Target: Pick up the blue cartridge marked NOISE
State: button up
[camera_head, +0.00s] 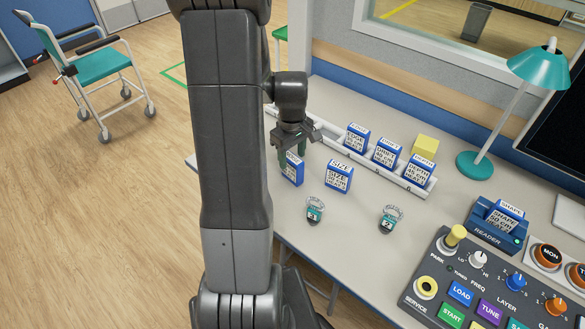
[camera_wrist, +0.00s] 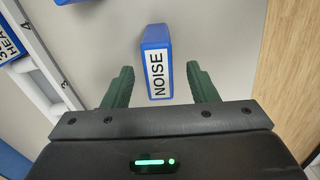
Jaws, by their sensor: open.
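The blue cartridge marked NOISE (camera_wrist: 157,62) stands on the table, its white label readable in the wrist view. In the head view, a blue cartridge (camera_head: 293,172) is directly below my gripper (camera_head: 293,152), which partly covers its top; its label is not fully readable there. My gripper also shows in the wrist view (camera_wrist: 161,80), open, with one green finger on each side of the NOISE cartridge and a visible gap on both sides. The fingers do not appear to touch it.
A blue SIZE cartridge (camera_head: 339,177) stands close to the right. A white rack (camera_head: 405,181) with several blue cartridges lies behind. A yellow block (camera_head: 426,147), a teal lamp (camera_head: 475,165), the reader (camera_head: 493,233) and a control panel (camera_head: 440,297) are further right.

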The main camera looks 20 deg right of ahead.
aim_at(292, 168)
jog(key=shift+f, duration=2.8)
jog(key=shift+c, duration=0.4)
jog(key=c, duration=1)
